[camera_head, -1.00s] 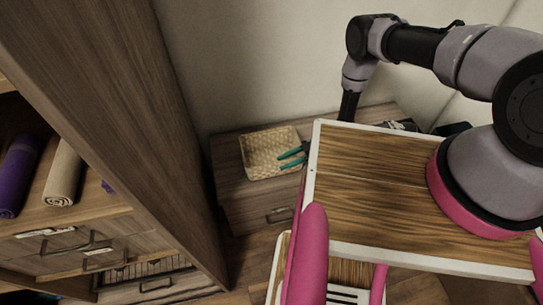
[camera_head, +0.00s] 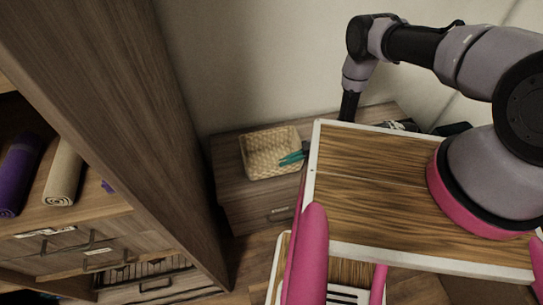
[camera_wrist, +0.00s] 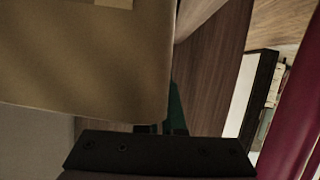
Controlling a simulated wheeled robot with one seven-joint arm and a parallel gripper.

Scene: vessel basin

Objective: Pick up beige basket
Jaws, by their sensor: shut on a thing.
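The beige woven basket (camera_head: 268,148) sits upright on top of a low wooden cabinet by the wall. My gripper (camera_head: 290,158), with teal fingers, is shut on the basket's right wall near the rim. In the wrist view the basket (camera_wrist: 80,65) fills the upper left as a large, blurred beige surface. The teal fingers of my gripper (camera_wrist: 174,112) show at its lower right edge, partly hidden by the basket.
The low wooden cabinet (camera_head: 245,205) has a drawer handle. A tall wooden shelf (camera_head: 130,120) stands close on the left, holding a purple roll (camera_head: 20,170) and a beige roll (camera_head: 63,172). Dark items (camera_head: 400,125) lie at the cabinet's right end.

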